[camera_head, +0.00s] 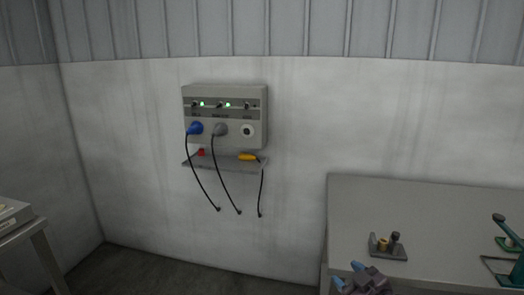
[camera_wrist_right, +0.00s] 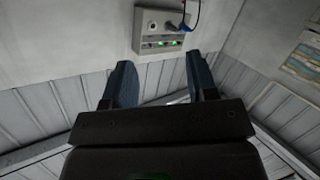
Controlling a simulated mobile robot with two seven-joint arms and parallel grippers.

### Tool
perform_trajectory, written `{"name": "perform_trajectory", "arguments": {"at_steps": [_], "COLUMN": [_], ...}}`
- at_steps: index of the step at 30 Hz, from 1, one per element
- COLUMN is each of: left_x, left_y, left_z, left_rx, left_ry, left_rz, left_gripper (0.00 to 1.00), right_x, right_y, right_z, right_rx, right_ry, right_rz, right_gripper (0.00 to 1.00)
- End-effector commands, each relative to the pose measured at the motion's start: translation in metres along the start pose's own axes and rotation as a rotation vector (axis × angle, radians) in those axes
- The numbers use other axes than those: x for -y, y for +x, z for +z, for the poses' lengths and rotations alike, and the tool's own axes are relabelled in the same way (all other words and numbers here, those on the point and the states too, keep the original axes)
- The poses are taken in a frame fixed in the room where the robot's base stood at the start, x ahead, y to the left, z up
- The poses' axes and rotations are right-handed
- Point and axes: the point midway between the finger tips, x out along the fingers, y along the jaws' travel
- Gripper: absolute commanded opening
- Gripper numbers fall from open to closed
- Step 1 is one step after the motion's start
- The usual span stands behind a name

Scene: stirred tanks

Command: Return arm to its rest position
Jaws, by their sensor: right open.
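My right gripper (camera_head: 348,275) is at the bottom edge of the head view, low in front of the grey table. In the right wrist view its two blue fingers (camera_wrist_right: 162,78) are spread wide with nothing between them. My left gripper is in neither view. The grey wall box (camera_head: 224,117) is well away from the right gripper. It also shows upside down in the right wrist view (camera_wrist_right: 161,30), beyond the fingers.
A blue plug (camera_head: 196,128) and a grey plug (camera_head: 220,130) sit in the box. A yellow plug (camera_head: 247,157) lies on its shelf. The grey table (camera_head: 420,215) at right bears a small holder (camera_head: 388,251) and green devices (camera_head: 510,232). Another table (camera_head: 20,231) is at left.

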Motion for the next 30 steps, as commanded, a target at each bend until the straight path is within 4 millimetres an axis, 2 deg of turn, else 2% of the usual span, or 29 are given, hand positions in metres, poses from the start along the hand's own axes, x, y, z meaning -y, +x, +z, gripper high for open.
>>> {"name": "perform_trajectory", "arguments": {"at_steps": [1,8,15,21,25,30], "left_x": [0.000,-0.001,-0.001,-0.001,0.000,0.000], "left_y": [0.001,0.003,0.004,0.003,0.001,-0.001], "left_z": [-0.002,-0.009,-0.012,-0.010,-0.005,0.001], "left_rx": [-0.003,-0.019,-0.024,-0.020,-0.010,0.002], "left_ry": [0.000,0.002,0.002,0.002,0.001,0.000], "left_rz": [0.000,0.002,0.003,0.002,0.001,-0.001], "left_gripper": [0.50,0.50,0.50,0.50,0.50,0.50], "right_x": [0.009,0.035,0.069,0.103,0.120,0.127], "right_y": [-0.013,-0.069,-0.141,-0.202,-0.226,-0.238], "right_z": [0.015,0.075,0.149,0.202,0.220,0.228], "right_rx": [0.002,0.045,0.203,0.347,0.405,0.432], "right_ry": [0.037,0.152,0.278,0.383,0.414,0.421], "right_rz": [0.017,0.110,0.195,0.235,0.239,0.238], "right_gripper": [0.53,0.53,0.53,0.53,0.53,0.53]}}
